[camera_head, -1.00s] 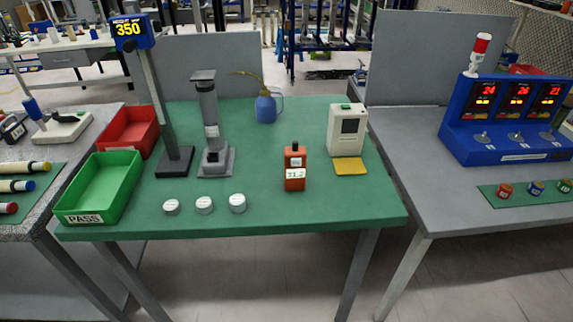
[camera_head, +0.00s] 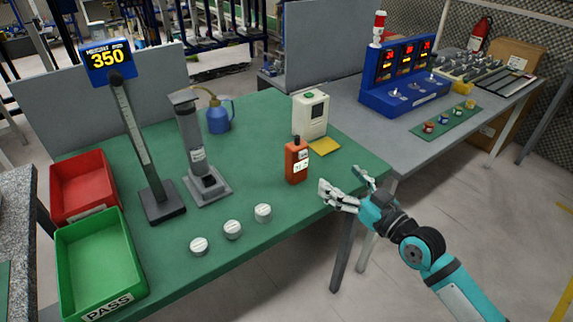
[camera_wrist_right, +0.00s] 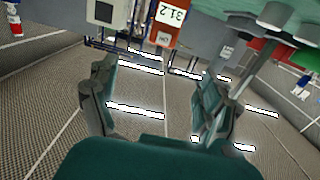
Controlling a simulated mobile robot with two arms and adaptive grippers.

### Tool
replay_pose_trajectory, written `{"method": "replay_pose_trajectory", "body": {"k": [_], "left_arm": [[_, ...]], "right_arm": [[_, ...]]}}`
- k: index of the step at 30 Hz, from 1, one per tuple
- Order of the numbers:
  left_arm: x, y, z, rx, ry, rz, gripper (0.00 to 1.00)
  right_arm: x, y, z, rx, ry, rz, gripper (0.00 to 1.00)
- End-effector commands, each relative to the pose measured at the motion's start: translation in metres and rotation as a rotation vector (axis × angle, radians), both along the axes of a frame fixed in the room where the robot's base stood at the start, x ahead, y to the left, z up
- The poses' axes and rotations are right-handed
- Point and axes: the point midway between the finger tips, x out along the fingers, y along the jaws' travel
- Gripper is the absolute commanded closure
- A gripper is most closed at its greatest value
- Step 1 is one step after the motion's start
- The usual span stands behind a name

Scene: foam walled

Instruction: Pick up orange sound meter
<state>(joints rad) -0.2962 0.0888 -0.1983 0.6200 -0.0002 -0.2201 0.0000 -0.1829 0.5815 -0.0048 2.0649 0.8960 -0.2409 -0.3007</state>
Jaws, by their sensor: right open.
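The orange sound meter (camera_head: 296,163) stands upright on the green mat of the middle table (camera_head: 262,178), near its front right part. It has a white label and a dark tip on top. My right gripper (camera_head: 347,187) is at the table's front right edge, to the right of the meter and apart from it. Its fingers are spread and empty. In the right wrist view the meter (camera_wrist_right: 167,22) shows at the top, beyond the open fingers (camera_wrist_right: 160,95). My left gripper is not in view.
A white device (camera_head: 310,114) with a yellow pad (camera_head: 325,146) stands behind the meter. Several white discs (camera_head: 232,229) lie left along the front. A stand (camera_head: 200,150), blue oil can (camera_head: 219,115), red bin (camera_head: 84,183) and green bin (camera_head: 98,258) are farther left.

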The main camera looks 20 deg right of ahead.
Motion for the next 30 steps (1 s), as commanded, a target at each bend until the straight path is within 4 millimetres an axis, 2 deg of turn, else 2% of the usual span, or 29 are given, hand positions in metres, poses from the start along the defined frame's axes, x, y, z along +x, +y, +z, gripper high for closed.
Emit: {"method": "replay_pose_trajectory", "body": {"k": [6,15,18,25,30], "left_arm": [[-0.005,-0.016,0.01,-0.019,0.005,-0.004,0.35],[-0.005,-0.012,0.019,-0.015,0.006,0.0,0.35],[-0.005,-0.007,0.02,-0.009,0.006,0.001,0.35],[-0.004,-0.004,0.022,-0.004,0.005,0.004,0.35],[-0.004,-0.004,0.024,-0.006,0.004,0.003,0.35]], "right_arm": [[0.035,0.013,0.005,0.005,-0.004,0.0,0.19],[0.094,0.036,0.003,0.003,-0.002,0.002,0.19],[0.106,0.039,0.001,0.001,-0.002,0.0,0.19],[0.119,0.046,-0.002,0.002,0.001,0.002,0.19],[0.142,0.058,-0.01,0.003,0.001,0.001,0.19]]}}
